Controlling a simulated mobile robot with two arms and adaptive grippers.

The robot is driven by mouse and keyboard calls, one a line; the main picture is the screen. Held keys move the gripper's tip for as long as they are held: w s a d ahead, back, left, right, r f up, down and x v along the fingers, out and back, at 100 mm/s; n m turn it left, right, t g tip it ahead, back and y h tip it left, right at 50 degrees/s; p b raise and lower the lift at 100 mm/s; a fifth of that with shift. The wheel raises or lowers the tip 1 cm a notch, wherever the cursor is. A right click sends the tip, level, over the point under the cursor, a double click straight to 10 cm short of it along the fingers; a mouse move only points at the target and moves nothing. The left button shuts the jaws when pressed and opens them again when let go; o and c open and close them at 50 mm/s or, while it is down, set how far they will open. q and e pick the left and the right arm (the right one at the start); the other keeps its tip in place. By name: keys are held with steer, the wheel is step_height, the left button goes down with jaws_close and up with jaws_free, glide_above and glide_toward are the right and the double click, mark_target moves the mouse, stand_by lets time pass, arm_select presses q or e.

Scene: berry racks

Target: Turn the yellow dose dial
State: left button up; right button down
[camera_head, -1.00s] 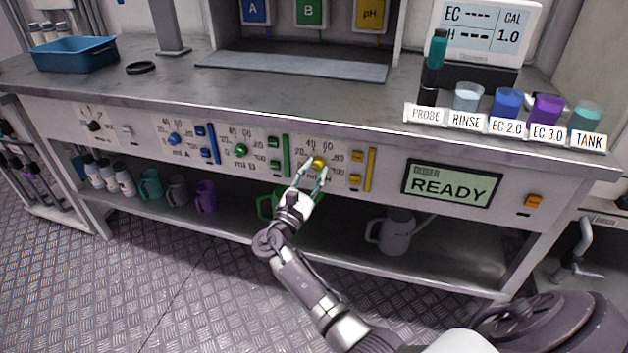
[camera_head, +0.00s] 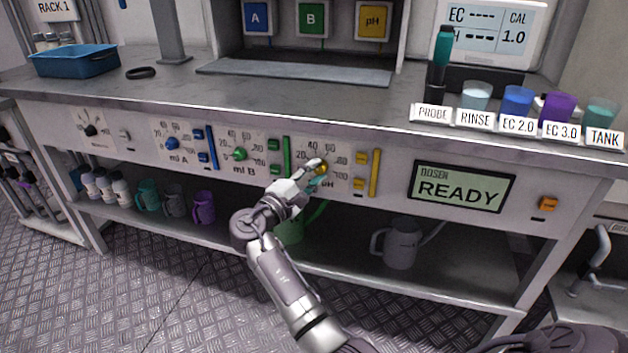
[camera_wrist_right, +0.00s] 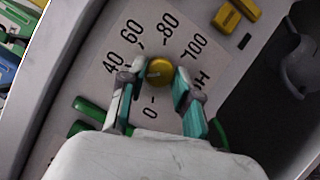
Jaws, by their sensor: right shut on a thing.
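The yellow dose dial (camera_head: 322,168) is on the front panel of the bench, on a white scale plate marked pH. In the right wrist view the dial (camera_wrist_right: 159,71) sits between the tips of my right gripper, with scale numbers around it. The fingers partly hide the dial and the plate in the head view. The dial's pointer is too small to read. My left gripper is not in view.
Yellow buttons (camera_head: 360,158) and a yellow bar (camera_head: 375,173) are just right of the dial. The green dial (camera_head: 239,154) and blue dial (camera_head: 171,144) are to the left. The display (camera_head: 461,187) reads READY. A grey watering can (camera_head: 400,247) stands on the shelf below.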

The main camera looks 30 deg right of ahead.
steer(key=shift+m+g+y, duration=0.3)
steer(key=shift+m+y, duration=0.1)
steer(key=shift+m, duration=0.6)
steer(key=shift+r+m, duration=0.1)
steer(key=shift+m, duration=0.4)
steer(key=shift+r+m+y, duration=0.1)
steer(key=shift+m+y, duration=0.3)
steer(key=shift+m, duration=0.8)
steer(key=shift+r+m+y, duration=0.1)
steer(key=shift+m+y, duration=0.5)
steer(key=shift+m, duration=0.1)
steer(key=m+y+p, duration=0.1)
steer(key=m, duration=0.1)
steer(key=shift+s+m, duration=0.1)
steer(key=shift+m, duration=0.2)
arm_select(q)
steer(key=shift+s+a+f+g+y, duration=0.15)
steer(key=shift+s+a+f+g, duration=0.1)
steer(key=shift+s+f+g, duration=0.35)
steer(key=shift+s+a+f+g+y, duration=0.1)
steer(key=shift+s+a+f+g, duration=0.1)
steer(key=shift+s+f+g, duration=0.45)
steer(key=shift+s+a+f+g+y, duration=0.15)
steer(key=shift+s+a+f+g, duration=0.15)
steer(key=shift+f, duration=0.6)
arm_select(e)
steer(key=shift+d+m+y, duration=0.1)
steer(key=shift+m+y, duration=0.4)
steer(key=shift+m, duration=0.3)
